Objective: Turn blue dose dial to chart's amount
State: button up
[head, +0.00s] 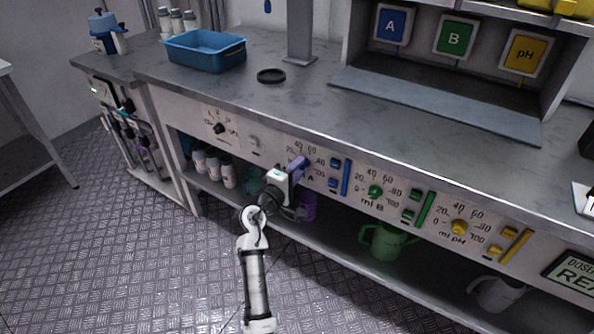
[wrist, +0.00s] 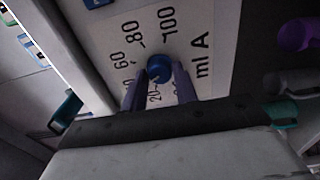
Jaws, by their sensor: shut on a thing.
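The blue dose dial (wrist: 158,68) sits on a white scale panel (wrist: 118,38) marked "ml A"; 20, 60, 80 and 100 show in the wrist view. My gripper (wrist: 159,82) has its two purple fingers on either side of the dial and is shut on it. Where the dial's pointer stands I cannot tell. In the head view my gripper (head: 299,165) is at the A panel on the bench front and hides the dial. I cannot make out any dose chart; only part of a white sheet (head: 581,199) shows at the right edge.
Right of the A panel are a blue bar (head: 346,178), the green B dial (head: 375,191) and the yellow pH dial (head: 459,227). A dosing display (head: 573,272) is cut off at the right. A green jug (head: 385,243) stands on the shelf below.

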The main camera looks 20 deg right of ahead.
jog(key=o, duration=1)
jog(key=shift+c, duration=0.2)
jog(key=b+v, duration=0.1)
jog(key=v, duration=1.2)
jog(key=shift+s+a, duration=0.25)
jog(key=shift+a, duration=0.05)
